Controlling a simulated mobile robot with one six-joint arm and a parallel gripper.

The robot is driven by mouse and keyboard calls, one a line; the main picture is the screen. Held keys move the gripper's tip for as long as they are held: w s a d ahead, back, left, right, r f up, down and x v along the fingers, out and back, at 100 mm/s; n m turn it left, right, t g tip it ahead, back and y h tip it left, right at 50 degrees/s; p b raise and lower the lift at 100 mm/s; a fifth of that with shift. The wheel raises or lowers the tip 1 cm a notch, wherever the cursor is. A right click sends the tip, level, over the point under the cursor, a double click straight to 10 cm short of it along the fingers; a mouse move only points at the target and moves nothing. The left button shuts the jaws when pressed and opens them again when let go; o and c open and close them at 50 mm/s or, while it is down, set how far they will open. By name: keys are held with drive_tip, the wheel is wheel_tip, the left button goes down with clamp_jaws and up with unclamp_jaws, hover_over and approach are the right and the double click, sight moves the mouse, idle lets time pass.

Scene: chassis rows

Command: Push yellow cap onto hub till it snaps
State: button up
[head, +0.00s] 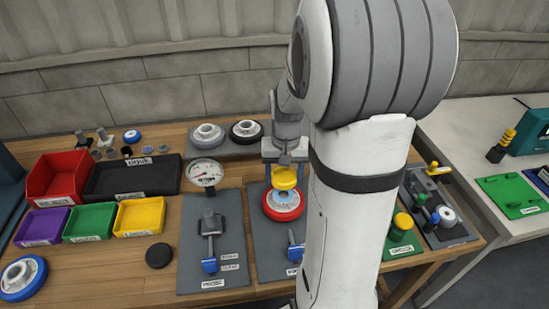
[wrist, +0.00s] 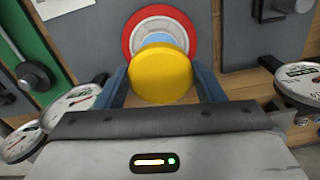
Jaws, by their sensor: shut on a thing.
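The yellow cap (head: 284,177) is a round disc held between the fingers of my gripper (head: 285,166). In the wrist view the yellow cap (wrist: 161,73) sits between the two blue-grey fingers of my gripper (wrist: 163,84). The hub (head: 284,203) is a red wheel with a pale blue and white centre, lying on a grey plate right below the cap. In the wrist view the hub (wrist: 186,24) shows behind the cap, which covers part of its centre. I cannot tell whether cap and hub touch.
A grey fixture with a blue-handled lever (head: 209,265) stands left of the hub. A black disc (head: 159,255) lies on the wooden bench. Red (head: 52,178), purple (head: 45,225), green (head: 90,221) and yellow (head: 139,216) bins stand at left. My arm hides much of the bench's right side.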

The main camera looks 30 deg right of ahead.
sight(284, 198)
drive_tip(key=shift+w+f, duration=0.1)
wheel_tip(284, 198, down, 4)
drive_tip(key=b, duration=0.3)
drive_tip(key=shift+r, duration=0.2)
drive_tip(key=shift+f+b, duration=0.3)
drive_tip(key=shift+f, duration=0.05)
drive_tip(key=shift+f+b, duration=0.95)
drive_tip(key=shift+f, duration=0.4)
idle(1.5)
drive_tip(key=o, duration=1)
drive_tip(key=shift+o, duration=0.2)
wheel_tip(284, 198, up, 8)
drive_tip(key=shift+d+f+p, duration=0.1)
drive_tip(key=shift+p, duration=0.2)
